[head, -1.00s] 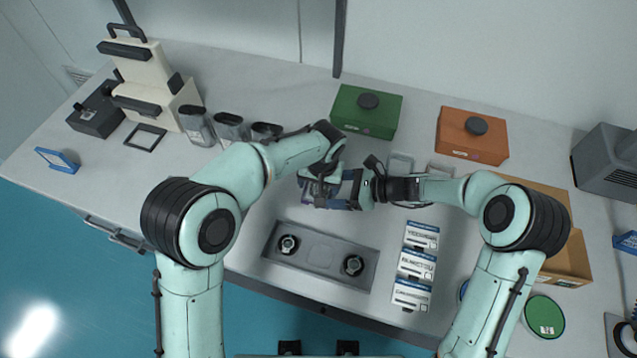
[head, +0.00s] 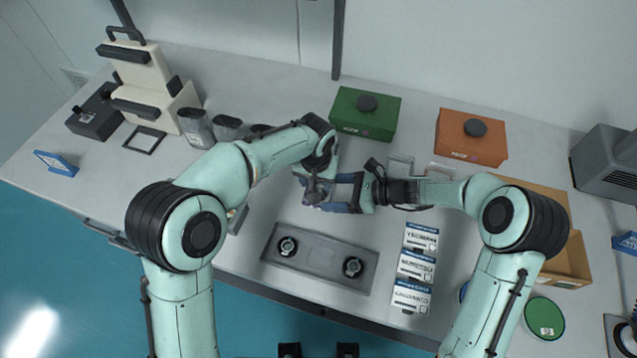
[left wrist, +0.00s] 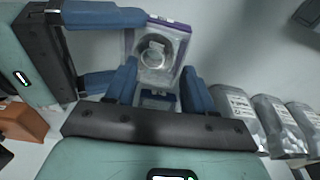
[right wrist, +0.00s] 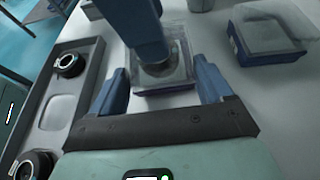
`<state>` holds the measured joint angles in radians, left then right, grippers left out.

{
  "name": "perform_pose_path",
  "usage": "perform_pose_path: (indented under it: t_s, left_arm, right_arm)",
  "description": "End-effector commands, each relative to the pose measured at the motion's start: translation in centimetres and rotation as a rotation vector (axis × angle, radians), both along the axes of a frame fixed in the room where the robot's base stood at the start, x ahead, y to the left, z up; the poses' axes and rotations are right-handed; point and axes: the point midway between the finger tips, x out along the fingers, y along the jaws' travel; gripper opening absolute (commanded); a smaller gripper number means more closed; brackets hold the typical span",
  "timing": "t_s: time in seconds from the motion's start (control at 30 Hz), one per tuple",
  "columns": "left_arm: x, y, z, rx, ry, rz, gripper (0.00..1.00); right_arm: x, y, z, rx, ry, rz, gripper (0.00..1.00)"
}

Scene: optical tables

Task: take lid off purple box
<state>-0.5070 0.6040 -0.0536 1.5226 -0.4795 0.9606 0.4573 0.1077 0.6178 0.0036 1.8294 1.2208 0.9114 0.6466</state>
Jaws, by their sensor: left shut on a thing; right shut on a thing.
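The purple box (left wrist: 186,45) has a clear, see-through lid (left wrist: 150,62) with a ring-shaped part showing through. It sits between my two grippers, low over the table, and is mostly hidden in the head view. My left gripper (left wrist: 158,68) reaches down from above with its blue fingers on either side of the lid, shut on it. My right gripper (right wrist: 160,66) comes from the right with its fingers at the box's sides, shut on the box. The exact finger contacts are partly hidden. In the right wrist view, a left finger covers part of the lid.
A blue box with a clear cover (right wrist: 265,45) stands close by. A grey tray (head: 320,259) with two round parts lies in front. Green (head: 365,114) and orange (head: 470,138) boxes stand behind. Pouches (head: 195,127) stand left, white labelled packs (head: 416,265) front right.

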Motion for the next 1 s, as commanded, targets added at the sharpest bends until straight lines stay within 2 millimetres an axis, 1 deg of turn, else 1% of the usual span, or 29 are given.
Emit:
perform_pose_path:
  t_s: [0.03, 0.17, 0.2, 0.4, 0.43, 0.5, 0.83, 0.93, 1.0]
  left_arm:
    - [-0.1, -1.1, 0.6, -0.030, -0.008, -0.007, 0.00]
    - [-0.2, -1.3, 0.5, -0.035, -0.003, -0.009, 0.00]
    - [-0.3, -1.3, 0.4, -0.034, -0.001, -0.010, 0.00]
    - [-0.5, -1.4, -0.1, -0.030, 0.007, -0.012, 0.00]
    - [-0.5, -1.4, -0.2, -0.028, 0.009, -0.013, 0.20]
    - [-0.6, -1.4, -0.3, -0.027, 0.011, -0.014, 0.40]
    - [-0.7, -1.3, -0.3, -0.026, 0.013, -0.013, 0.40]
    - [-0.7, -1.3, 0.5, -0.027, 0.010, -0.013, 0.40]
    - [-0.8, -1.3, 1.6, -0.028, 0.007, -0.013, 0.40]
  right_arm:
    - [-0.3, 0.3, -0.5, -0.006, 0.010, 0.006, 0.25]
    - [-0.3, 0.7, -0.3, -0.002, 0.008, 0.011, 0.26]
    - [-0.4, 0.8, -0.3, 0.000, 0.007, 0.013, 0.25]
    - [-0.4, 1.2, 0.0, 0.008, 0.005, 0.020, 0.25]
    - [-0.5, 1.2, 0.0, 0.009, 0.005, 0.020, 0.25]
    - [-0.5, 1.2, 0.0, 0.011, 0.006, 0.020, 0.25]
    - [-0.4, 1.2, 0.1, 0.016, 0.006, 0.020, 0.25]
    - [-0.4, 1.2, 0.2, 0.016, 0.005, 0.019, 0.25]
    - [-0.4, 1.1, 0.2, 0.015, 0.003, 0.019, 0.25]
